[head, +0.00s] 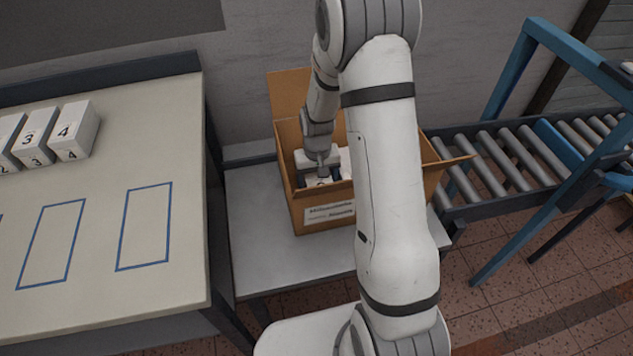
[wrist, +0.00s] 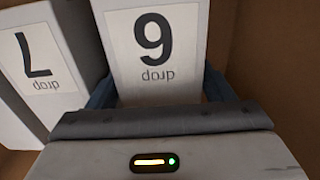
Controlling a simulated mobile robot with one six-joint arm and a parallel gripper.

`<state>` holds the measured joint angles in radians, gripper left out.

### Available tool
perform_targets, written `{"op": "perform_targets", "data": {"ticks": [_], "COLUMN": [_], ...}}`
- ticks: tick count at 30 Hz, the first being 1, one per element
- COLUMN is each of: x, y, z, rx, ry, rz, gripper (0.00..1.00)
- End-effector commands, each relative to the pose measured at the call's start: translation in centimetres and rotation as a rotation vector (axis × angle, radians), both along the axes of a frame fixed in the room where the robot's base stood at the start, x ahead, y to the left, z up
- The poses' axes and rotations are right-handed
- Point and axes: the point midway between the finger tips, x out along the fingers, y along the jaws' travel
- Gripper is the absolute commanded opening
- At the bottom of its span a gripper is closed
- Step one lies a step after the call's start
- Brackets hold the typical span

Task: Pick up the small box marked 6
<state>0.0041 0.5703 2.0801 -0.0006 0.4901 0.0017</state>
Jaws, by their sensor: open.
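The small white box marked 6 (wrist: 155,82) stands in the cardboard box, its label facing up in the wrist view. My gripper (wrist: 160,92) is open, with its blue-grey fingers at the left and right sides of this box. I cannot tell whether the fingers touch it. In the head view my gripper (head: 322,174) reaches down inside the cardboard box (head: 312,212). The lower part of the box marked 6 is hidden by my gripper.
A white box marked 7 (wrist: 42,65) stands close on the left in the wrist view. Cardboard walls surround both. A table (head: 100,270) at left holds white boxes, including ones marked 3 (head: 36,136) and 4 (head: 72,130), and blue outlines. A roller conveyor (head: 505,165) lies right.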

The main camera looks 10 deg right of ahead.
Motion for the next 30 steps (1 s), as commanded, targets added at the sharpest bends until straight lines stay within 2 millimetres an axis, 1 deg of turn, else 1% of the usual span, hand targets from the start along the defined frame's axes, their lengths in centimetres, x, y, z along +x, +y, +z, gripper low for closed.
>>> {"op": "perform_targets", "data": {"ticks": [5, 18, 19, 26, 29, 30], "x": [0.0, 0.0, 0.0, 0.0, 0.1, 0.1], "y": [0.0, 0.1, 0.1, 0.1, 0.1, 0.1], "z": [0.0, 0.1, 0.1, 0.3, 1.3, 1.9], "rx": [0.0, 0.0, 0.0, 0.0, 0.0, 0.0], "ry": [0.0, 0.0, -0.001, -0.002, -0.004, -0.005], "rz": [0.001, 0.002, 0.002, 0.002, 0.003, 0.003], "gripper": [0.74, 0.38, 0.36, 0.36, 0.36, 0.36]}}
